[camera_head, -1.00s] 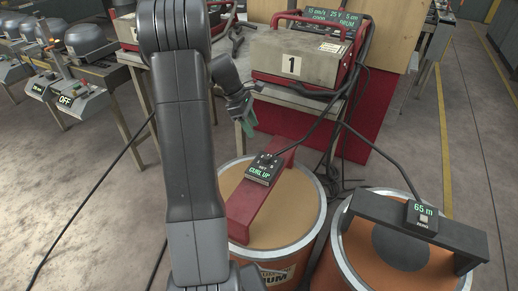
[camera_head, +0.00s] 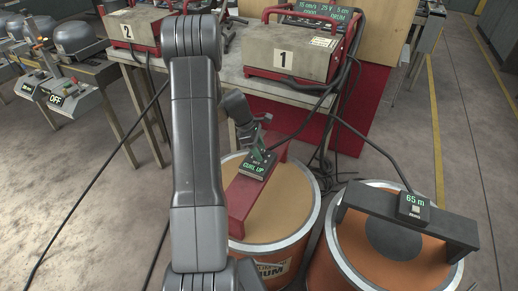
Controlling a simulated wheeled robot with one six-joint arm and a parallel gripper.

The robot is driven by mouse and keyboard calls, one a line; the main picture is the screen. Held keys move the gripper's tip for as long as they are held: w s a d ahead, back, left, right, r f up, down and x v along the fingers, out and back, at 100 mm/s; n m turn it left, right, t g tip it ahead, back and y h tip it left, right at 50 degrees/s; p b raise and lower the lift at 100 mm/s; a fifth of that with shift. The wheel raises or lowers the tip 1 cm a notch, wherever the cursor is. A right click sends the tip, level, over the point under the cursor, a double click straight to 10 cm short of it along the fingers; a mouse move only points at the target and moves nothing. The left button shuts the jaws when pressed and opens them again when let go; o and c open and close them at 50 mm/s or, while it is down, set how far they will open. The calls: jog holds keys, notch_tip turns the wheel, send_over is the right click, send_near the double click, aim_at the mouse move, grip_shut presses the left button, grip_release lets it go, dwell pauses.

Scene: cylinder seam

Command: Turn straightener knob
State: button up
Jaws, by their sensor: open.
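The straightener box (camera_head: 258,168) is a small dark box with a green display reading "CURL UP". It sits on a red bar (camera_head: 240,202) across the top of an orange drum (camera_head: 272,222). The jaws are open.
A second drum (camera_head: 350,258) at right carries a dark bar (camera_head: 405,220) with a "65 m" display box (camera_head: 413,206). Machine 1 (camera_head: 300,52) stands on a bench behind. Black cables run down to both boxes. Open floor (camera_head: 75,215) lies at left.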

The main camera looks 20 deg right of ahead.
jog(key=c, duration=1)
jog(key=m, duration=0.3)
jog(key=m+g+y, duration=0.1)
jog(key=m, duration=0.1)
jog(key=shift+w+d+m+y, duration=0.15)
jog(key=shift+m+y, duration=0.15)
jog(key=shift+m, duration=0.1)
jog(key=m+y, duration=0.1)
jog(key=m, duration=0.2)
jog(key=m+y, duration=0.1)
jog(key=m, duration=0.1)
jog(key=shift+d+m+g, duration=0.15)
jog(key=shift+m+g, duration=0.25)
jog(key=o, duration=1)
